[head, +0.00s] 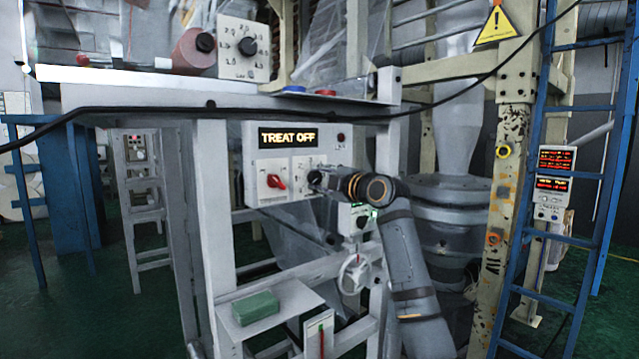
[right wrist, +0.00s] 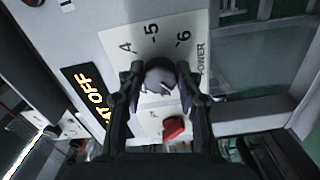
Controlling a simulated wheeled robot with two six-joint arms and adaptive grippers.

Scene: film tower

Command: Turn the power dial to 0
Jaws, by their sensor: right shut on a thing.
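The power dial (right wrist: 160,78) is a round grey knob on a white plate in the right wrist view. The plate is printed with POWER and scale marks, of which 5 and 6 read clearly. A light mark shows on the knob's face, but I cannot tell which number it points to. My right gripper (right wrist: 160,88) is shut on the dial, one finger at each side. In the head view my right gripper (head: 316,180) reaches the treater panel (head: 255,170) from the right and covers most of the dial. My left gripper is in neither view.
A lit TREAT OFF display (head: 288,137) sits above the dial, and a red switch (head: 275,181) is beside it. Below are a handwheel (head: 354,273) and a shelf with a green block (head: 255,308). A blue ladder (head: 592,200) stands right. A black cable crosses above.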

